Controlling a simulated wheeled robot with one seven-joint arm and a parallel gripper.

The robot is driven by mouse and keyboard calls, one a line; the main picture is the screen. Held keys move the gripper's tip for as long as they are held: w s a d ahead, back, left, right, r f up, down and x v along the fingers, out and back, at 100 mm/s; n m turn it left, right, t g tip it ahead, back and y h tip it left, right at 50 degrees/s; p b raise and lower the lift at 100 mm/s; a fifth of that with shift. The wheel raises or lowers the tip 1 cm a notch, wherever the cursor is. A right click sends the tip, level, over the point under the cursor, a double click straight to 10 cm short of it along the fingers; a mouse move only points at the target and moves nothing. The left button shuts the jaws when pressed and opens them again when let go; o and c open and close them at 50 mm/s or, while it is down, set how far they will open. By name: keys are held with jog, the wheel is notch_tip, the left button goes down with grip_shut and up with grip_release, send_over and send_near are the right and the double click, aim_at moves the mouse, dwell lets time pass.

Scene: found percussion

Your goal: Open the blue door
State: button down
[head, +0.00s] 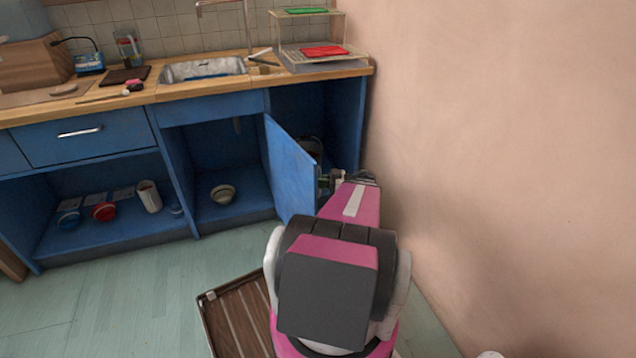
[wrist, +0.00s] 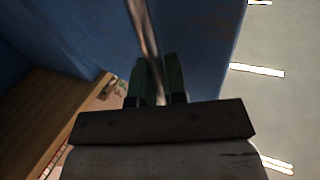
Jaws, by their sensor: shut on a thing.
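The blue door (head: 288,165) of the lower cabinet stands ajar, swung out from the cabinet front. In the wrist view the door (wrist: 205,45) is a dark blue surface behind the fingers. My gripper (head: 325,181) is at the door's right-hand face in the head view, partly hidden by my arm. In the wrist view my gripper (wrist: 154,82) has its two green fingers on either side of a metal bar handle (wrist: 148,45), shut on it. The handle is hard to make out in the head view.
The wooden counter (head: 120,98) runs above the cabinet, with a sink (head: 203,70) and a wire rack (head: 310,40). A bowl (head: 223,194) sits in the open cabinet. A bare wall (head: 500,130) is close on the right. A slatted brown tray (head: 235,315) lies on the floor.

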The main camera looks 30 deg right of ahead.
jog(key=c, duration=1.2)
grip_release()
jog(key=shift+w, duration=0.1)
jog(key=v, duration=1.1)
jog(key=shift+w, duration=0.1)
